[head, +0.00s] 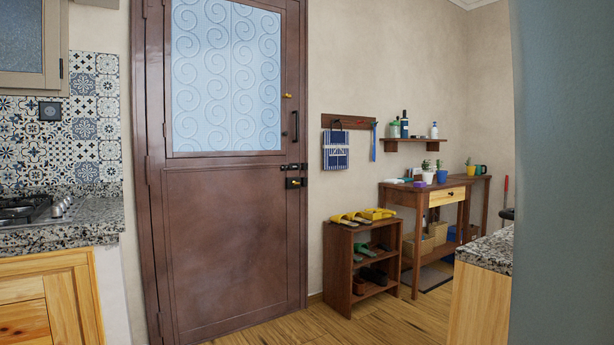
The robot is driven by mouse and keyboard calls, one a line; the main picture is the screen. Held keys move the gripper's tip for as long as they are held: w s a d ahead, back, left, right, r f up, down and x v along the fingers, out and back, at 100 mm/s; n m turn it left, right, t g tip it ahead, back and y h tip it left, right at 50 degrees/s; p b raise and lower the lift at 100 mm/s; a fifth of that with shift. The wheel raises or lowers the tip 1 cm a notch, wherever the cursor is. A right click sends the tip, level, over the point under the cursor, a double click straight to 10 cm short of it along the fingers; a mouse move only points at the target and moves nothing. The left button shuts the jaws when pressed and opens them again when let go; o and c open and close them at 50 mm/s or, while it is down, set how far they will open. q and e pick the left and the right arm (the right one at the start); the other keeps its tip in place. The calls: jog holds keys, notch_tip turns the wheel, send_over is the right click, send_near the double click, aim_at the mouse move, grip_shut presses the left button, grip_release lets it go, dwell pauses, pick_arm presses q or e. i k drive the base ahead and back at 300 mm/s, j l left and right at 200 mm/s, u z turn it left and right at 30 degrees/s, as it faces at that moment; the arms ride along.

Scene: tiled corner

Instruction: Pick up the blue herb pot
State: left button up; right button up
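A small blue herb pot (442,177) stands on the wooden side table (455,184) against the far right wall, with a bit of green plant above it. A white pot (427,178) with a plant stands just left of it, and a yellow pot (471,170) with a plant stands to its right. The blue pot looks upright and is far from me. Neither of my grippers is in view.
A granite-topped counter (490,250) and a large grey-blue surface (565,170) stand close on the right. A shoe rack (340,265) stands left of the table. A stove counter (75,230) is at left. Wooden floor (325,325) lies open before the brown door (235,230).

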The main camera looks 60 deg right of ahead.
aim_at(441, 175)
jog(key=z, duration=2.75)
jog(key=i+j+u, duration=0.3)
jog(key=i+u, duration=0.2)
jog(key=i+j+u, duration=0.1)
jog(key=i+u, duration=0.35)
jog(key=i+j+u, duration=0.1)
jog(key=i, duration=0.95)
jog(key=i+l+z, duration=0.15)
jog(key=i+z, duration=0.6)
jog(key=i, duration=0.15)
jog(key=i+z, duration=0.4)
jog(key=i+j+z, duration=0.35)
jog(key=i+l+z, duration=0.15)
jog(key=i+z, duration=0.15)
jog(key=i, duration=0.55)
jog(key=i+z, duration=0.3)
jog(key=i, duration=0.5)
